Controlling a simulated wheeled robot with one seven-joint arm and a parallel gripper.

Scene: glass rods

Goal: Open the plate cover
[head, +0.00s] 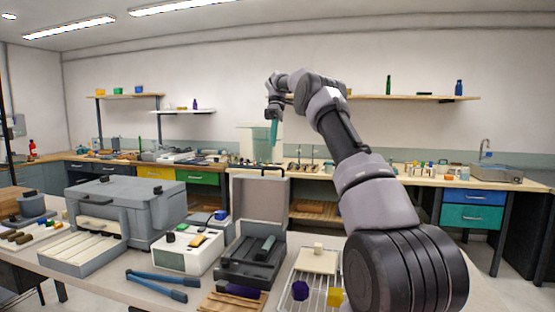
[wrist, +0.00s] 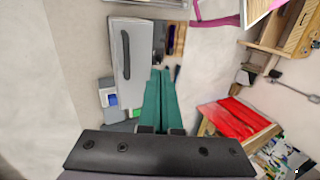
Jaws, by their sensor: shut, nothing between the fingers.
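A grey box-shaped device (head: 232,268) with a dark interior stands on the near table in the head view. Its cover (head: 262,200) stands raised, roughly upright, at the back of the box. A dark elongated block lies inside. In the wrist view a pale grey panel (wrist: 137,75) with a long dark handle (wrist: 126,54) appears to be this cover. My gripper (head: 274,144) has teal fingers, is shut and empty, points down and is well above the table. In the wrist view its fingers (wrist: 160,76) show beside the panel, apart from it in height.
A large grey machine (head: 150,205) and a white box (head: 182,256) stand left of the device. Blue-handled tongs (head: 160,288) lie in front. A wire rack (head: 298,288) with purple and yellow pieces is on the right. The air around my gripper is free.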

